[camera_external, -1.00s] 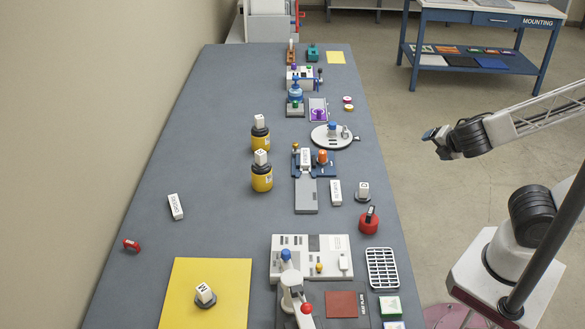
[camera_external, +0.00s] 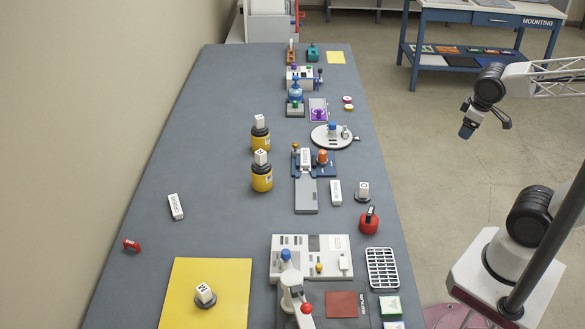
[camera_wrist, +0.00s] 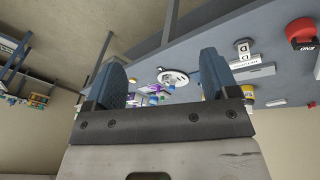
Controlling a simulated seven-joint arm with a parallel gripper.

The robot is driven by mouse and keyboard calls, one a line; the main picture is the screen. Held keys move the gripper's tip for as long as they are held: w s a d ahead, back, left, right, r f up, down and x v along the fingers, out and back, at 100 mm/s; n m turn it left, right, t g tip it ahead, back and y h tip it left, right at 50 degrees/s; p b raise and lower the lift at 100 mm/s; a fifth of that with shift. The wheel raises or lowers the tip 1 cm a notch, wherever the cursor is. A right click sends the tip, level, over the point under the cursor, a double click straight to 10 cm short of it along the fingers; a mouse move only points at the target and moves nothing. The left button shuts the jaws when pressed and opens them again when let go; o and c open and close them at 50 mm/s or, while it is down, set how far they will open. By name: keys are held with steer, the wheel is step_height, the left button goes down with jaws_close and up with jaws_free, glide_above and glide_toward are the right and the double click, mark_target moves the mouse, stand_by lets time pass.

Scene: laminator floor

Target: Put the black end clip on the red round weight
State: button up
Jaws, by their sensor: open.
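A red round weight (camera_external: 368,224) stands on the bench's right side, with a small black piece on top. I cannot tell whether that piece is its handle or a clip. A red rounded thing with a dark lettered band also shows at the upper right of the wrist view (camera_wrist: 299,27). I cannot pick out the black end clip for certain. My gripper (camera_external: 467,131) is off the bench's right edge, above the floor, far from the weight. In the wrist view its two fingers (camera_wrist: 163,60) are wide apart with nothing between them.
White lettered blocks stand on yellow cylinders (camera_external: 262,179), on a grey round base (camera_external: 363,198) and on one on the yellow mat (camera_external: 183,315). A small red piece (camera_external: 132,246) lies at left. A black-and-white grid rack (camera_external: 382,268) is near the weight. The bench's left-middle is mostly clear.

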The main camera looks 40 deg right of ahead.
steer(key=r+m, duration=0.1)
steer(key=m+y, duration=0.1)
steer(key=m, duration=0.1)
steer(key=shift+s+d+r+y, duration=0.1)
steer(key=shift+s+r+y, duration=0.15)
steer(key=shift+r+y, duration=0.1)
stand_by(1.2)
